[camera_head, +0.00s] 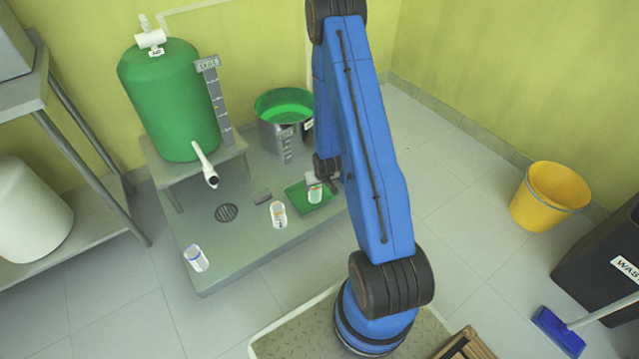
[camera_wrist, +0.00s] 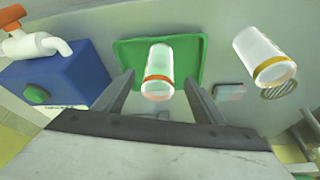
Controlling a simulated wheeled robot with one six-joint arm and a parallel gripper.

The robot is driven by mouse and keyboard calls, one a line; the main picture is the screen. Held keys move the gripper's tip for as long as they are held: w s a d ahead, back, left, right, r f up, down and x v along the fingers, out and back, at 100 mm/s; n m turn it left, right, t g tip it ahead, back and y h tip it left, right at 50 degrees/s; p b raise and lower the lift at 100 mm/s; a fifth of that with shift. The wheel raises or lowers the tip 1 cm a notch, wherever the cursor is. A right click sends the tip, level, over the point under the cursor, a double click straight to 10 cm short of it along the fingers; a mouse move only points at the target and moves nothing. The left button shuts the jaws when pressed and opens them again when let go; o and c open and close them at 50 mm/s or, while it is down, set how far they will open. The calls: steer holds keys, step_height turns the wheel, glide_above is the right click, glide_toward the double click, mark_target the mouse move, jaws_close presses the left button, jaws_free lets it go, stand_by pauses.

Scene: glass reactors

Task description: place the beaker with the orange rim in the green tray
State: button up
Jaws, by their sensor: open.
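The beaker with the orange rim (camera_head: 315,194) is clear and looks upright on the green tray (camera_head: 296,197). In the wrist view the beaker (camera_wrist: 159,62) shows its red-orange band, with the green tray (camera_wrist: 193,50) behind it. My gripper (camera_wrist: 156,84) is open, with one finger on each side of this beaker; I cannot tell if either finger touches it. In the head view my gripper (camera_head: 325,172) is at the tray's far side, partly hidden by my arm.
A blue-banded beaker (camera_head: 196,258) stands at the platform's left edge. A green tank (camera_head: 170,105) and a steel pot (camera_head: 268,135) stand behind.

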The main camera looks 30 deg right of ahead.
steer(key=s+a+r, duration=0.2)
steer(key=a+r, duration=0.1)
steer(key=r, duration=0.9)
steer(key=s+a+r+n, duration=0.1)
steer(key=a+r, duration=0.2)
steer(key=r, duration=0.8)
steer(key=s+a+r, duration=0.2)
steer(key=a+r, duration=0.1)
steer(key=r, duration=0.9)
steer(key=s+a+r, duration=0.3)
steer(key=s+r, duration=0.3)
steer(key=s, duration=0.3)
steer(key=s+a+r+n, duration=0.1)
steer(key=s+a+r, duration=0.1)
steer(key=s+r, duration=0.4)
steer(key=s+a+r+y, duration=0.1)
steer(key=s+a+r, duration=0.2)
steer(key=s, duration=1)
step_height(320, 180, up, 3)
steer(key=shift+s+a+r+n+t, duration=0.15)
steer(key=shift+s+a+n+t, duration=0.05)
steer(key=shift+a+n+t, duration=0.1)
